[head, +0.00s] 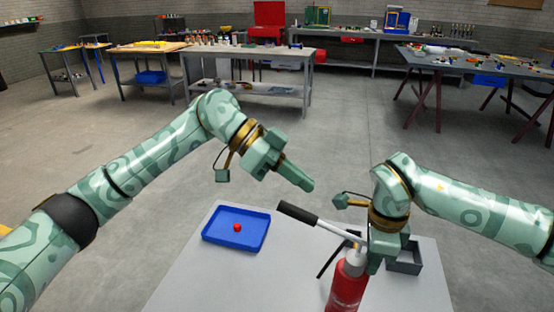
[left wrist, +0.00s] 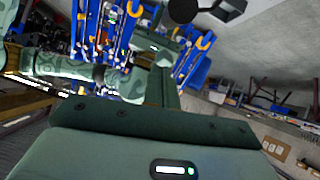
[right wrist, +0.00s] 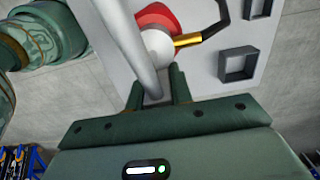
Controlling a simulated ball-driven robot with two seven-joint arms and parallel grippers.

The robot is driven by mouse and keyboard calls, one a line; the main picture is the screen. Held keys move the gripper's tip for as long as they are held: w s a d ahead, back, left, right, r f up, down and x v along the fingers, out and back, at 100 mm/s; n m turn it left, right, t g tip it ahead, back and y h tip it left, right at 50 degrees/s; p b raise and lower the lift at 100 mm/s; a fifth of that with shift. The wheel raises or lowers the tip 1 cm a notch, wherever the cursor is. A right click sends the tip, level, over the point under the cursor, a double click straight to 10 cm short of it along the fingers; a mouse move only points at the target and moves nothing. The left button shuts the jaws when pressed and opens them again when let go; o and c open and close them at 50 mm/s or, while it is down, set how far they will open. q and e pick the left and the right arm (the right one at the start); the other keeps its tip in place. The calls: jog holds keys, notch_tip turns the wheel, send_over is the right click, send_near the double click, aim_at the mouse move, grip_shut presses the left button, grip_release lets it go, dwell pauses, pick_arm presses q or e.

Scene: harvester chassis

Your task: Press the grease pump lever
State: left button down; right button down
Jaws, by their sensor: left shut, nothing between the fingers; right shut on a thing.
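The grease pump (head: 347,285) stands upright at the table's front, with a red body and a silver head. Its lever (head: 325,227) slopes up to the left and ends in a black grip (head: 298,213). My left gripper (head: 307,186) is shut and empty, above the black grip and apart from it. My right gripper (head: 373,266) is shut at the pump's upper part. In the right wrist view its fingers (right wrist: 157,92) close on the pale pump head (right wrist: 157,45), beside the lever rod (right wrist: 128,45); the exact contact is partly hidden.
A blue tray (head: 214,238) with a small red piece (head: 237,227) lies on the left of the grey table (head: 200,285). A grey open box (head: 418,267) stands right of the pump. A black hose (head: 326,263) hangs beside the pump. Workbenches stand far behind.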

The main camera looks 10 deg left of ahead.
pick_arm(q)
jog(key=shift+s+a+f, duration=0.1)
jog(key=shift+a+f, duration=0.15)
jog(key=shift+f, duration=0.3)
jog(key=shift+s+a+f, duration=0.1)
jog(key=shift+a+f, duration=0.15)
jog(key=shift+f, duration=0.35)
jog(key=shift+s+a+f, duration=0.1)
jog(key=shift+a+f, duration=0.15)
jog(key=shift+f, duration=0.3)
